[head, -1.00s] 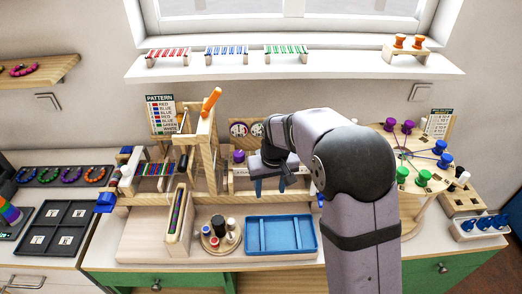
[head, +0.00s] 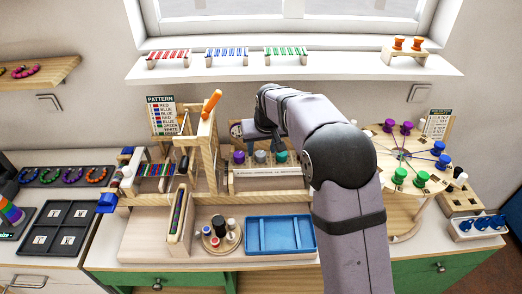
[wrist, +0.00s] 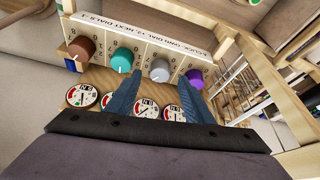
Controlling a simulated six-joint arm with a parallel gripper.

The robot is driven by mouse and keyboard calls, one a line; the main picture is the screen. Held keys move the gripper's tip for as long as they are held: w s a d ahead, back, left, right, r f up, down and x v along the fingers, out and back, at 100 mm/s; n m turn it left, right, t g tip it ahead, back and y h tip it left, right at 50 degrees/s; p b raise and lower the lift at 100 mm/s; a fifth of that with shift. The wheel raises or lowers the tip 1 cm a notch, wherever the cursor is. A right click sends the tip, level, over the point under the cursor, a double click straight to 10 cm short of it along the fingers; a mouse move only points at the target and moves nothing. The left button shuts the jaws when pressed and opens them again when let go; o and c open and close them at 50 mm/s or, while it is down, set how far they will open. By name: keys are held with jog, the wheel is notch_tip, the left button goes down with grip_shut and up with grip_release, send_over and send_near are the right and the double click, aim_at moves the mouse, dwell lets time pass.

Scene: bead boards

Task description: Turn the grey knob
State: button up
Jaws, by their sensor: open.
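The grey knob (head: 261,157) sits on a wooden knob box, between the purple knob (head: 239,157) and the teal knob (head: 282,156). In the wrist view the grey knob (wrist: 160,70) has a white pointer mark, with the purple knob (wrist: 195,78) on its right and the teal knob (wrist: 122,60) on its left. My gripper (head: 262,137) is open and empty behind and above the knob row. In the wrist view its blue fingertips (wrist: 161,82) lie on either side of the grey knob's line, with no contact visible.
A brown knob (wrist: 80,48) ends the row. Round dials (wrist: 147,108) stand along the knobs, partly covered by my fingers. A wooden frame with an orange handle (head: 211,102) rises left of the box. A blue tray (head: 281,219) lies in front.

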aim_at(261, 154)
jog(key=shift+p+x, duration=0.5)
jog(key=shift+x, duration=1.35)
jog(key=c, duration=1)
